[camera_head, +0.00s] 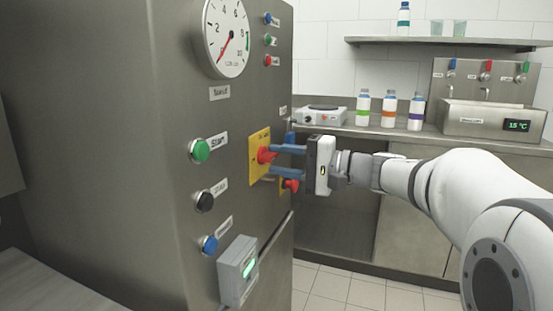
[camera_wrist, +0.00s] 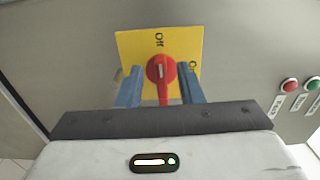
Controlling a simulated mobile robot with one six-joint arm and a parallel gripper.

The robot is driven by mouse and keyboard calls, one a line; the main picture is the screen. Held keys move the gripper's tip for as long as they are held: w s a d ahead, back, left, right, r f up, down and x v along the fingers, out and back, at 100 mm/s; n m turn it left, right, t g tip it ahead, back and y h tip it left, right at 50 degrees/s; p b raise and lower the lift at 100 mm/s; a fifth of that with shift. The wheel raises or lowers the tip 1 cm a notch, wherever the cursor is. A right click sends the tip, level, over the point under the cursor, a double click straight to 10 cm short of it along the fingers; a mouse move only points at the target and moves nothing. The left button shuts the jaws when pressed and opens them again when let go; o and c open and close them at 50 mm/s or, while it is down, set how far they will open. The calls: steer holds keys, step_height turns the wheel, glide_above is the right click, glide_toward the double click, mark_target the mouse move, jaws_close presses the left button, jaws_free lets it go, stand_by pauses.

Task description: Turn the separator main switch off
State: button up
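The switch is a red rotary knob (camera_head: 266,155) on a yellow plate (camera_head: 259,142) on the side of the steel cabinet. In the wrist view the knob (camera_wrist: 161,72) has a white mark, and its grip lies upright in the picture, in line with the word "Off" at the top of the plate (camera_wrist: 130,47). A second label at the right is partly hidden by a finger. My gripper (camera_head: 273,161) is open, its blue fingers one on each side of the knob in the wrist view (camera_wrist: 160,71), with gaps showing. Contact with the plate cannot be told.
Another red knob (camera_head: 291,186) sits just below my fingers. Green (camera_head: 200,150), black (camera_head: 204,201) and blue (camera_head: 210,244) buttons, a gauge (camera_head: 227,38) and a grey box (camera_head: 238,270) are on the cabinet. A counter with bottles (camera_head: 389,109) stands behind.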

steer(key=p+v, duration=0.1)
steer(key=v, duration=0.5)
steer(key=shift+d, duration=0.15)
steer(key=s+a+g+h+p, duration=0.1)
steer(key=s+g+h+p, duration=0.3)
steer(key=s+h+p, duration=0.7)
steer(key=s+d+r+n+h+p, duration=0.2)
steer(key=s+d+p, duration=0.3)
steer(key=p, duration=0.4)
steer(key=s+d+r+n+h+p, duration=0.1)
steer(key=s+d+h+p, duration=0.3)
steer(key=p, duration=0.6)
steer(key=shift+s+d+r+n, duration=0.4)
steer(key=shift+s+d, duration=0.25)
steer(key=shift+s, duration=0.35)
